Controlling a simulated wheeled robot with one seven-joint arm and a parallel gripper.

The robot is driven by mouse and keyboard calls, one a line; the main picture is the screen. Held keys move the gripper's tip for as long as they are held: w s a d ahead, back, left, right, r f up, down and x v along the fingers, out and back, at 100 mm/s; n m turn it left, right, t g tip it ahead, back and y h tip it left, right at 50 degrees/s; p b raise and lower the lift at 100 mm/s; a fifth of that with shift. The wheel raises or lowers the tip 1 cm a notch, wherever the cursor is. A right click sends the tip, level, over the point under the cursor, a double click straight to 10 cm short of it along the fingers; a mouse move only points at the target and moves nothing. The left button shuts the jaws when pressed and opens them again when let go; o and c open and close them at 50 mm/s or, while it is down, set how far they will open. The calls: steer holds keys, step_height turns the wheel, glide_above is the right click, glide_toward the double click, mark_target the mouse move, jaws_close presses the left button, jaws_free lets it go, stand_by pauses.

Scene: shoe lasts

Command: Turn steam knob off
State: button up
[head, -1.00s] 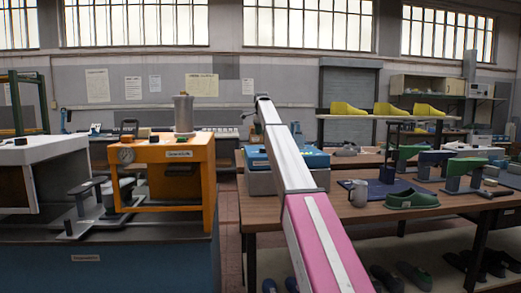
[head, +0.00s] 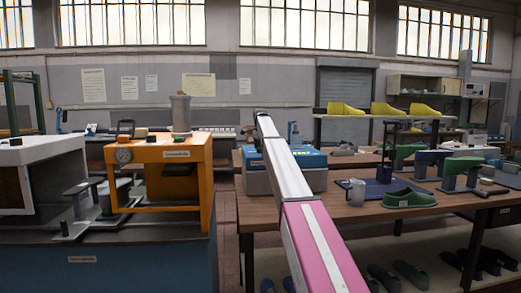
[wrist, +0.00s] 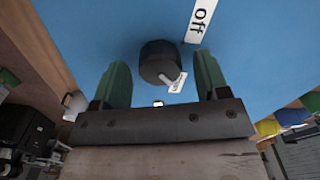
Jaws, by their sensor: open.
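A black round knob (wrist: 158,60) sits on a blue panel (wrist: 100,25) in the wrist view. A pale pointer on it points down and right, by a small white label (wrist: 178,82) too small to read. A white label reading "off" (wrist: 200,20) lies above and right of the knob. My gripper (wrist: 160,61) is open, its two green fingers on either side of the knob with gaps visible. Whether the fingertips reach knob depth I cannot tell. In the head view a blue and white machine (head: 312,172) stands on the table behind my arm; its knob is not visible there.
An orange machine (head: 205,165) stands on the left bench. A floor gap separates bench and table.

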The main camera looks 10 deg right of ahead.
steer(key=shift+f, duration=0.25)
steer(key=c, duration=0.9)
steer(key=shift+n, duration=0.4)
steer(key=n, duration=0.3)
steer(key=shift+n, duration=0.4)
steer(key=n, duration=0.4)
steer(key=shift+n, duration=0.3)
steer(key=n, duration=0.8)
steer(key=shift+n, duration=0.3)
